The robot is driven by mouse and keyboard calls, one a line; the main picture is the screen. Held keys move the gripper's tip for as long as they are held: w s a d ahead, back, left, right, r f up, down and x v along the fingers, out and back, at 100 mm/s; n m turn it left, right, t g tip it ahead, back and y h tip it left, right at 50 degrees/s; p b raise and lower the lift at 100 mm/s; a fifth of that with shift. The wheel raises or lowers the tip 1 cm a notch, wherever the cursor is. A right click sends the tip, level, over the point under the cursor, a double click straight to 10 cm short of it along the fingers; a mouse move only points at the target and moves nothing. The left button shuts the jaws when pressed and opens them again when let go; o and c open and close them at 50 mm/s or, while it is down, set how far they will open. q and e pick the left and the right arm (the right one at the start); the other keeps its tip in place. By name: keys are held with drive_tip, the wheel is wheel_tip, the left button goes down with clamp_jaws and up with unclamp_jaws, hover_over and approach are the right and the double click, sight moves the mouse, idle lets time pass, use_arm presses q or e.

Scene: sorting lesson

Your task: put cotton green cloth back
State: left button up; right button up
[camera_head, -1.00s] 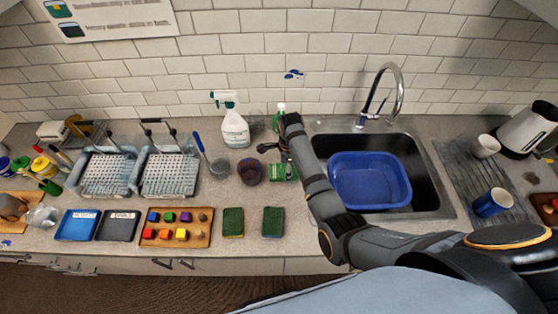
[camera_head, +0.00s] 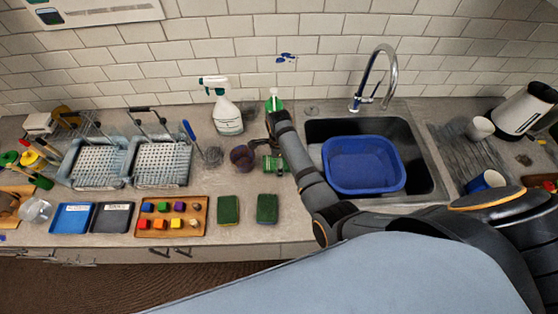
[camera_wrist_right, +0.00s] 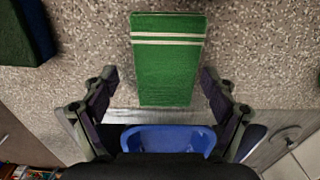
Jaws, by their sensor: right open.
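A folded green cloth with white stripes (camera_head: 275,166) lies on the counter left of the sink. It fills the middle of the right wrist view (camera_wrist_right: 167,70). My right gripper (camera_head: 270,146) is at the cloth's far side in the head view, and the arm hides part of it. In the wrist view the right gripper (camera_wrist_right: 160,88) is open, with one finger on each side of the cloth and a gap to it. I see nothing held. My left gripper is not in view.
A blue basin (camera_head: 328,160) sits in the sink right of my arm. Two wire baskets (camera_head: 95,182) (camera_head: 160,182) stand at left. A dark purple cup (camera_head: 240,158) is beside the cloth, a spray bottle (camera_head: 226,118) behind. Two dark green sponges (camera_head: 228,210) (camera_head: 267,208) lie in front.

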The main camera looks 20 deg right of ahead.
drive_tip(key=shift+w+d, duration=0.1)
drive_tip(key=shift+d, duration=0.1)
wheel_tip(320, 180, up, 5)
drive_tip(key=shift+f+b, duration=0.1)
drive_tip(key=shift+b, duration=0.75)
use_arm(q)
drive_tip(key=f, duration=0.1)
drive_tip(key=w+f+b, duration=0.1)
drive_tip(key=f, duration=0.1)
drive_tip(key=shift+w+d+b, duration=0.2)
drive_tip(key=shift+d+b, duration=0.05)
drive_tip(key=shift+b, duration=0.05)
use_arm(e)
wheel_tip(320, 180, up, 7)
